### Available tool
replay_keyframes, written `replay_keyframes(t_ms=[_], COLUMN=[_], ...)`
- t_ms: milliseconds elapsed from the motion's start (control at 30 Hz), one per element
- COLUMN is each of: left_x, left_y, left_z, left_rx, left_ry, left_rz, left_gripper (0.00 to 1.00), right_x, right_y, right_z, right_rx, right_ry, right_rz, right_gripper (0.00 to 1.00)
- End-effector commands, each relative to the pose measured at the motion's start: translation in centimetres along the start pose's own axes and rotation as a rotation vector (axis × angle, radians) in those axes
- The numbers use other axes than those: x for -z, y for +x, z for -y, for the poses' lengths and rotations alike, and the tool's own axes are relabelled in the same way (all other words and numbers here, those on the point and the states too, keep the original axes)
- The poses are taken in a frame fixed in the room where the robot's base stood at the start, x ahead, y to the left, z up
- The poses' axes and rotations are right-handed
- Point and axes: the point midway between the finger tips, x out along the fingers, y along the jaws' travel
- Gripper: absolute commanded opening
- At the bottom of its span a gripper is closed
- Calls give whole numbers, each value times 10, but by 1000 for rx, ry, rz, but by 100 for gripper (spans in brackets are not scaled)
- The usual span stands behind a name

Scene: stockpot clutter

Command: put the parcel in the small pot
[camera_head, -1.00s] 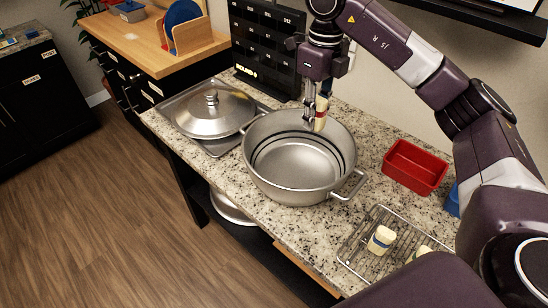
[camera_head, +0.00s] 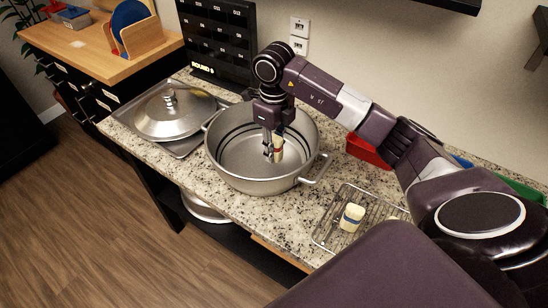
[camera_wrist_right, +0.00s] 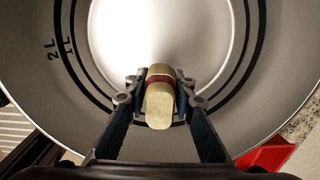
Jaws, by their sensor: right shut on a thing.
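A cream parcel with a red band (camera_wrist_right: 159,112) is between the fingers of my right gripper (camera_wrist_right: 160,92); the parcel also shows in the head view (camera_head: 279,152). My right gripper (camera_head: 273,152) points down, shut on the parcel, within the opening of a wide silver pot (camera_head: 245,181). Its floor and black level lines, marked 1 L and 2 L, show in the wrist view (camera_wrist_right: 82,62). The pot is otherwise empty where I can see. Whether the parcel touches the pot floor, I cannot tell. My left gripper is out of view.
A silver lid (camera_head: 172,112) lies on a tray left of the pot. A wire rack (camera_head: 327,232) at the right holds a cream parcel with a blue band (camera_head: 351,217). A red bin (camera_head: 366,151) is partly behind my arm. A silver vessel (camera_head: 205,208) is under the counter.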

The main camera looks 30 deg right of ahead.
Motion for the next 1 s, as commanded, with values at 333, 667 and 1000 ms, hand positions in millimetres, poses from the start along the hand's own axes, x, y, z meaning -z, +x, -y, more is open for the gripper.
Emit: replay_keyframes(t_ms=[333,667,1000], left_x=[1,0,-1], left_y=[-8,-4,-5], left_z=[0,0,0], left_rx=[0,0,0], left_ry=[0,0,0], left_rz=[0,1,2], left_gripper=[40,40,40], right_x=[0,0,0], right_y=[41,46,45], right_z=[0,0,0], right_rx=[0,1,0], right_ry=[-1,-1,-1], right_rz=[-1,0,-1], right_gripper=[0,0,41])
